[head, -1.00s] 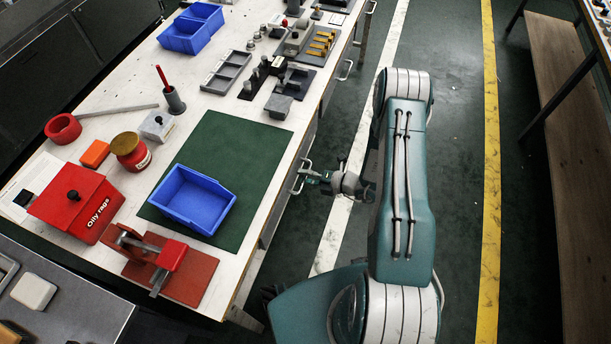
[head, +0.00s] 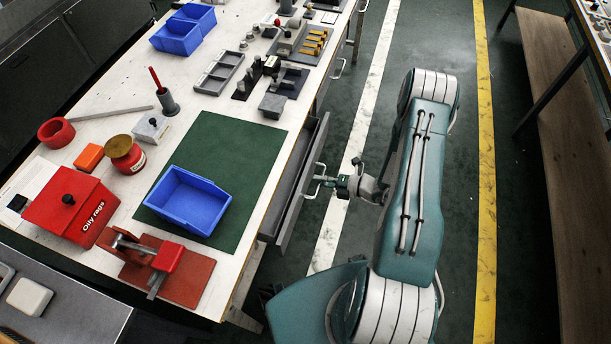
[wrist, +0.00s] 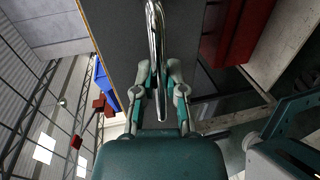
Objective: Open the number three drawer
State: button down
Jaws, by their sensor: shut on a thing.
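A drawer (head: 300,190) under the right side of the workbench stands partly pulled out, and its grey inside shows in the head view. Its number cannot be read. My gripper (head: 341,186) is at the drawer front, shut on its metal handle (head: 322,180). In the wrist view the fingers of my gripper (wrist: 160,95) close around the shiny handle (wrist: 155,40), in front of the dark drawer front (wrist: 115,40).
The workbench holds a green mat (head: 230,140) with a blue bin (head: 187,200), a red oily rags box (head: 72,208) and a red clamp fixture (head: 165,265). Other handles (head: 338,68) show farther along. Open floor (head: 430,50) lies to the right, before another bench (head: 570,130).

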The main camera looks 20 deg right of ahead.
jog(key=f+v, duration=0.2)
jog(key=v, duration=0.9)
jog(key=f+v, duration=0.2)
jog(key=v, duration=0.9)
jog(key=shift+s+d+f, duration=0.4)
jog(key=shift+d+f, duration=0.05)
jog(key=shift+f, duration=0.05)
jog(key=c, duration=0.7)
grip_release()
jog(key=shift+c, duration=0.2)
jog(key=shift+o, duration=0.3)
jog(key=shift+w+r, duration=0.1)
jog(key=v, duration=1.2)
jog(key=shift+d, duration=0.1)
